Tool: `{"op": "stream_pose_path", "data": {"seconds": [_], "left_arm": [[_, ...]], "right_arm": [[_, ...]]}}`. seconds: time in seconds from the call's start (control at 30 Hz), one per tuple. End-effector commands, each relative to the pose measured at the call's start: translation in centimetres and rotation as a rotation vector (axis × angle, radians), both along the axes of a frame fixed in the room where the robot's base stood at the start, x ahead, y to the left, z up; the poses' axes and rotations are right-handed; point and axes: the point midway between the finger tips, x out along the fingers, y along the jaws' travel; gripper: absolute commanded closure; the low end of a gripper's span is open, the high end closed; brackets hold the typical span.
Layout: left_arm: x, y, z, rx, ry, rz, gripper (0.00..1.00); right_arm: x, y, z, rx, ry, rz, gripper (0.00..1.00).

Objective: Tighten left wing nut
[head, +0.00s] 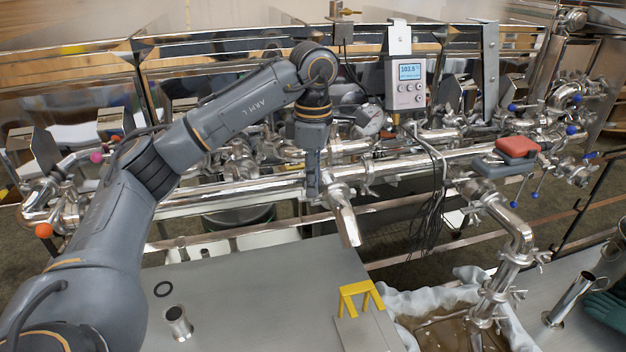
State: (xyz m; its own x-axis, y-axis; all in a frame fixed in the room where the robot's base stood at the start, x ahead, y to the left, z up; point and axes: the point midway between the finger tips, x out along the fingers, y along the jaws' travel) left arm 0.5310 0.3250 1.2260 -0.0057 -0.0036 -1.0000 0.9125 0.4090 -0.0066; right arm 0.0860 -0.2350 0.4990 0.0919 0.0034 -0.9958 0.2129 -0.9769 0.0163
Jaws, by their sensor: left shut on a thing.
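My left gripper (313,188) points down at the long horizontal steel pipe (240,190), just left of an angled steel spout (344,220). Its narrow fingers are shut at the pipe joint there. The left wing nut between them is hidden by the fingers, so I cannot see its position. Another wing nut (541,257) shows on the vertical pipe at the right. My right gripper does not show.
A display box (406,82), gauge (369,119) and hanging cables (437,190) stand right of my gripper.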

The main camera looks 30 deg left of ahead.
Motion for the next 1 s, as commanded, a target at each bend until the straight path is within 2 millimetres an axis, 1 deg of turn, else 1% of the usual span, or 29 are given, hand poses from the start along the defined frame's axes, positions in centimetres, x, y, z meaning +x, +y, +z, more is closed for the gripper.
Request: {"op": "stream_pose_path", "data": {"seconds": [0.4,0.43,0.47,0.5,0.53,0.73,0.83,0.93,1.0], "left_arm": [[0.0,0.0,0.0,-0.001,0.0,-0.007,1.0],[0.0,0.0,0.0,-0.001,0.0,-0.006,0.81],[0.0,0.0,0.0,-0.001,0.0,-0.006,0.75],[0.0,0.0,0.0,-0.001,0.0,-0.006,0.67],[0.0,0.0,0.0,-0.001,0.0,-0.006,0.65],[0.0,0.0,0.0,-0.001,0.0,-0.006,0.65],[0.0,0.0,0.1,-0.001,-0.001,-0.006,0.65],[0.1,0.0,0.7,-0.001,-0.002,-0.006,0.65],[0.1,0.0,1.5,0.0,-0.004,-0.006,0.65]], "right_arm": [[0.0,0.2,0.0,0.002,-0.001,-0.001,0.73],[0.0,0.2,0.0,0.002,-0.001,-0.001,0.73],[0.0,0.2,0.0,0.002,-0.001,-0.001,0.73],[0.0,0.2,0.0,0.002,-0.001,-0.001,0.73],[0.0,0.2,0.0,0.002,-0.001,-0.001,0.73],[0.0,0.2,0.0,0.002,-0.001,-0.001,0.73],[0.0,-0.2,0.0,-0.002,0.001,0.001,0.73],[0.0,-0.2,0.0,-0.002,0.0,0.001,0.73],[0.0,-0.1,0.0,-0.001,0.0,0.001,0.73]]}}
